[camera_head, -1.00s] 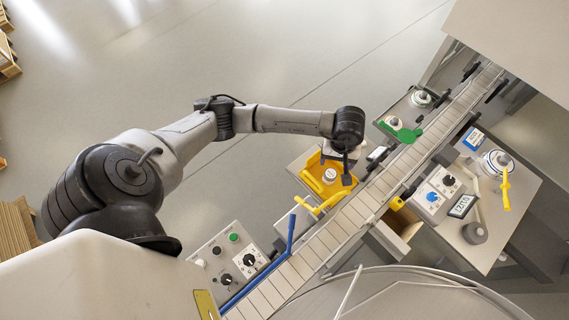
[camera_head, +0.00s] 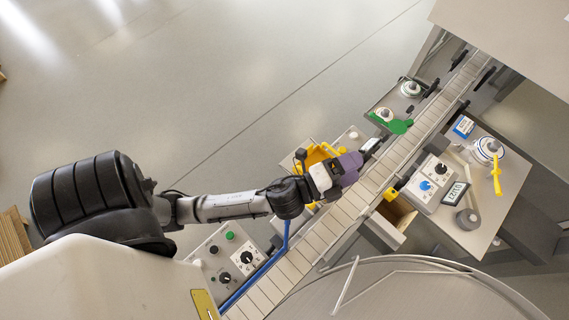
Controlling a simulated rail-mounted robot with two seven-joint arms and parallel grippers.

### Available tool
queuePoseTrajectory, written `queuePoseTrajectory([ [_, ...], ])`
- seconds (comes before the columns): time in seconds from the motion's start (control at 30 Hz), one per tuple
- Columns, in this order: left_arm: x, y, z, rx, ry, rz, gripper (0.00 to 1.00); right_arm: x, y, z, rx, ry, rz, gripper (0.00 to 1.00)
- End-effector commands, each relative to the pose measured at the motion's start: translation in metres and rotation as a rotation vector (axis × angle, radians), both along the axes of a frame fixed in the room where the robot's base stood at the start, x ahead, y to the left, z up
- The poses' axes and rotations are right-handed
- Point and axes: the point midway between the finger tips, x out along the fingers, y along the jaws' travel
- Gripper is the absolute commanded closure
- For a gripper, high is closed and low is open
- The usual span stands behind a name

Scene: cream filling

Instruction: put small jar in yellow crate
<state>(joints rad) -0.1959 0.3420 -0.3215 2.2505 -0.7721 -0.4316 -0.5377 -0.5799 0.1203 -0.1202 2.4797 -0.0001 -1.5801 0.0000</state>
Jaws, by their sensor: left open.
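My left gripper (camera_head: 347,167), with a dark purple-grey body, is over the near edge of the conveyor, beside a yellow fixture (camera_head: 314,156). It is open; its fingertips are hard to make out. The arm and gripper cover much of the yellow fixture, and I cannot tell whether this is the yellow crate. No small jar can be picked out clearly; the white round item seen in the fixture earlier is hidden or merges with the wrist. My right gripper is out of view.
The segmented conveyor (camera_head: 296,262) runs diagonally and looks empty. A green fixture (camera_head: 400,126) stands farther along. A control panel (camera_head: 433,184), a white canister (camera_head: 486,149) and an open drawer (camera_head: 391,217) are on the far side. A blue bar (camera_head: 255,282) lines the near edge.

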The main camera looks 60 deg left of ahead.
Motion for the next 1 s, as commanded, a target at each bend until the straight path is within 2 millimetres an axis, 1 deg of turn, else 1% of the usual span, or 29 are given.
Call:
queuePoseTrajectory([
  [0.03,-0.011,0.014,-0.019,-0.149,0.126,0.079,0.28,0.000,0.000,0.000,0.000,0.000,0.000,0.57],
  [0.07,-0.018,0.022,-0.032,-0.241,0.204,0.128,0.28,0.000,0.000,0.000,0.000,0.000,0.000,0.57],
  [0.1,-0.029,0.030,-0.049,-0.358,0.308,0.194,0.28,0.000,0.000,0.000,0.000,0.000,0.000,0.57],
  [0.17,-0.050,0.040,-0.074,-0.519,0.460,0.293,0.28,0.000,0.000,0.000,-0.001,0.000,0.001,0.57],
  [0.2,-0.066,0.043,-0.090,-0.615,0.556,0.355,0.28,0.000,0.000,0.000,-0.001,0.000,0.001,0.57],
  [0.27,-0.090,0.046,-0.111,-0.744,0.693,0.446,0.28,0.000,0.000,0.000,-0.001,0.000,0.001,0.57],
  [0.3,-0.107,0.045,-0.123,-0.819,0.777,0.503,0.28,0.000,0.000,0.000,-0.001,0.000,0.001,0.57],
  [0.37,-0.131,0.043,-0.137,-0.912,0.893,0.581,0.28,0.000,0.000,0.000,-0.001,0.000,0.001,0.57],
  [0.4,-0.146,0.041,-0.144,-0.963,0.962,0.628,0.28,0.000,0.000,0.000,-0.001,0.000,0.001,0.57],
  [0.5,-0.178,0.036,-0.155,-1.058,1.100,0.724,0.28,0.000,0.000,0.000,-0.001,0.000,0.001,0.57],
  [0.53,-0.186,0.034,-0.158,-1.077,1.133,0.747,0.28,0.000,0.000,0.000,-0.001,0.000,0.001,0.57],
  [0.6,-0.199,0.031,-0.161,-1.112,1.192,0.789,0.28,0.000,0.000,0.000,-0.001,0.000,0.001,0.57],
  [0.67,-0.208,0.030,-0.162,-1.129,1.226,0.814,0.28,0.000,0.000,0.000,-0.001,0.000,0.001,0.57],
  [0.8,-0.216,0.027,-0.163,-1.146,1.261,0.838,0.28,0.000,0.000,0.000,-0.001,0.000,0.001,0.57],
  [1.0,-0.216,0.027,-0.164,-1.146,1.262,0.838,0.28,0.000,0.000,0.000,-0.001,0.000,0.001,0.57],
])
